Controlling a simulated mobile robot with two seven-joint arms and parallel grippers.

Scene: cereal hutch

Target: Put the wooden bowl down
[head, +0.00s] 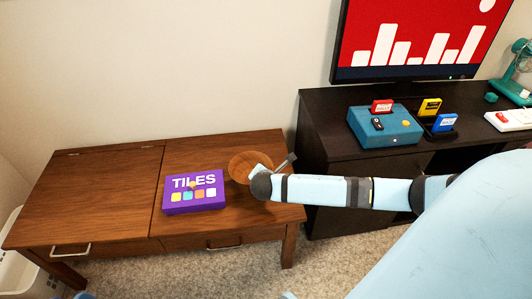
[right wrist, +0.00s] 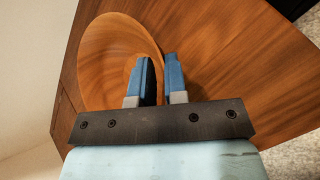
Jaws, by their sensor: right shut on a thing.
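The round wooden bowl (head: 243,162) is over the right end of the low wooden hutch (head: 100,188), just right of the purple TILES box. In the right wrist view the bowl (right wrist: 105,60) is at the upper left. My right gripper (head: 260,170) comes in from the right and is shut on the bowl's rim. In the right wrist view its fingers (right wrist: 159,75) sit one inside and one outside the rim. I cannot tell whether the bowl's base touches the wood.
The purple TILES box (head: 194,192) lies close to the bowl's left. The hutch's left half is clear. A dark desk (head: 320,130) stands at the right with a teal box (head: 385,126), cards and a monitor (head: 405,40). A white basket (head: 25,262) is at the lower left.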

